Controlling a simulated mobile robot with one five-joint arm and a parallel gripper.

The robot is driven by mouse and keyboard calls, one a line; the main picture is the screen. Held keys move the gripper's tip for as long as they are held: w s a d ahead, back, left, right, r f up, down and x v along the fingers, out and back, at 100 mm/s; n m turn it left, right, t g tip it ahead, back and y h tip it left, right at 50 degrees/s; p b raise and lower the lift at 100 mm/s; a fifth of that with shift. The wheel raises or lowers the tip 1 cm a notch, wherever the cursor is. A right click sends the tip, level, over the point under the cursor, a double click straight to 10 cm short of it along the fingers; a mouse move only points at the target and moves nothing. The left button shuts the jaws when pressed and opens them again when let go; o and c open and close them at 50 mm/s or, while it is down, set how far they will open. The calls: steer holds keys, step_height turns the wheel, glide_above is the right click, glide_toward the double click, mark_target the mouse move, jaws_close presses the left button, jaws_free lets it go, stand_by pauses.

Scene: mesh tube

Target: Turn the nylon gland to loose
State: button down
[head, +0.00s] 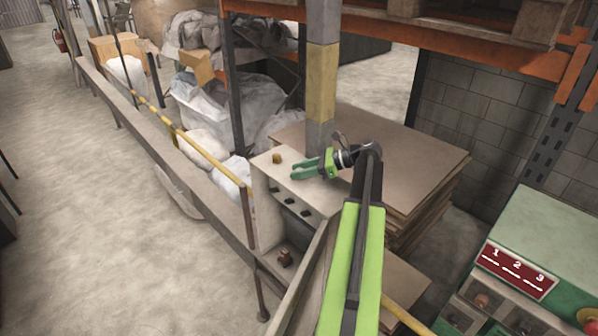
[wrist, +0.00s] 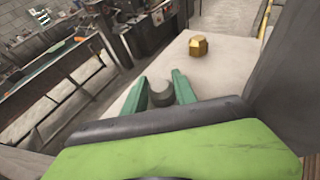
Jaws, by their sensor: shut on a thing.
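The nylon gland (wrist: 161,97) is a dark grey, rounded piece between my fingers in the wrist view. My gripper (head: 298,172), with green fingers, is shut on it above the pale top of a box (head: 322,196). In the head view my fingers hide the gland. In the wrist view the two fingertips (wrist: 159,84) lie on either side of it. I cannot tell from these frames how far the gland is turned.
A brass hex fitting (wrist: 198,46) stands on the same top, just beyond my fingers; it also shows in the head view (head: 277,158). A grey and yellow post (head: 321,85) rises close behind my gripper. Stacked boards (head: 415,165) lie to the right.

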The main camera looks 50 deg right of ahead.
steer(key=shift+f+n+g+y, duration=0.1)
steer(key=shift+n+g+y, duration=0.4)
steer(key=shift+n, duration=0.1)
steer(key=c, duration=1)
jaws_free()
steer(key=p+v, duration=0.6)
steer(key=v, duration=1.1)
steer(key=shift+s+p, duration=0.15)
steer(key=shift+p, duration=0.2)
